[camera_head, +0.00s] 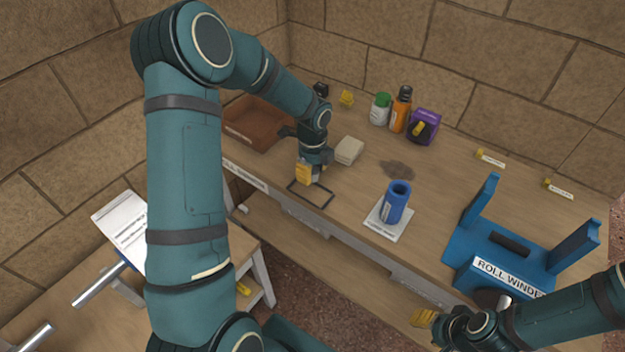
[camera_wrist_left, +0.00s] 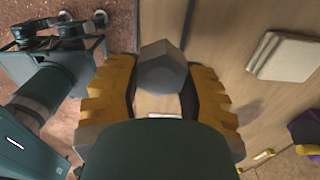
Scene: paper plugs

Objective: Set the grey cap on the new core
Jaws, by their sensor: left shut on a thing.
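My left gripper (camera_head: 305,174) is low over a thin dark square outline (camera_head: 327,202) near the table's front edge. In the left wrist view, its yellow fingers (camera_wrist_left: 160,92) are shut on the grey cap (camera_wrist_left: 160,70), which has a faceted, polygonal outline. In the head view I cannot make out the cap at the fingers. A blue hollow cylinder (camera_head: 397,203), apparently the new core, stands upright on a white labelled pad to the right of the left gripper, its open end up. My right gripper (camera_head: 425,317) is at the lower right, apart from these things; its jaw state is unclear.
A blue roll winder (camera_head: 520,258) stands on the right of the table. A beige block (camera_head: 349,150) lies beside the left gripper, with a brown tray (camera_head: 258,120) behind. Bottles (camera_head: 400,110) and a purple box (camera_head: 424,127) stand at the back. A dark stain (camera_head: 397,168) marks the tabletop.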

